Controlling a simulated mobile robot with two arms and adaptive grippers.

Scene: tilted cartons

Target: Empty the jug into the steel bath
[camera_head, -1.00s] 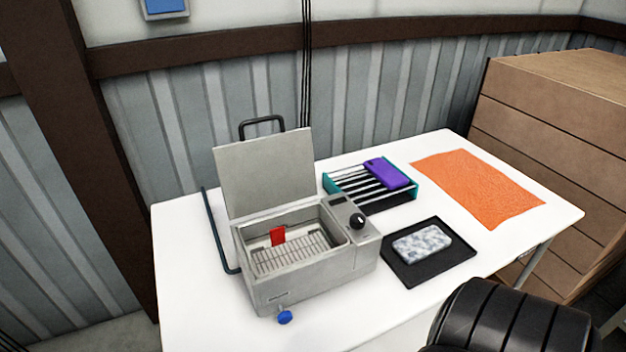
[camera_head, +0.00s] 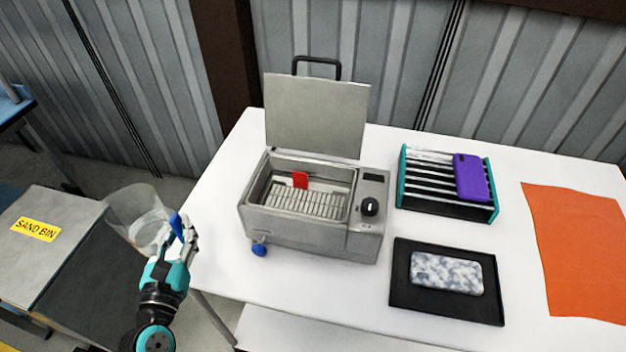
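The steel bath (camera_head: 312,230) stands on the white table with its hinged lid (camera_head: 317,115) upright. Inside are a wire rack (camera_head: 306,203) and a red piece (camera_head: 300,179). A clear jug (camera_head: 135,213) with a blue handle (camera_head: 177,226) is off the table's left edge, to the left of the bath. My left gripper (camera_head: 184,234) is at the blue handle, with its fingers around it and apparently closed on it. The jug is tilted a little, and its contents are hard to make out. My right gripper is not in view.
A sand bin (camera_head: 60,250) stands at the left, close to the jug. A teal rack (camera_head: 446,205) with a purple phone (camera_head: 471,178) and a black tray (camera_head: 400,293) with a marbled phone (camera_head: 446,273) lie right of the bath. An orange cloth (camera_head: 580,250) is at the far right.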

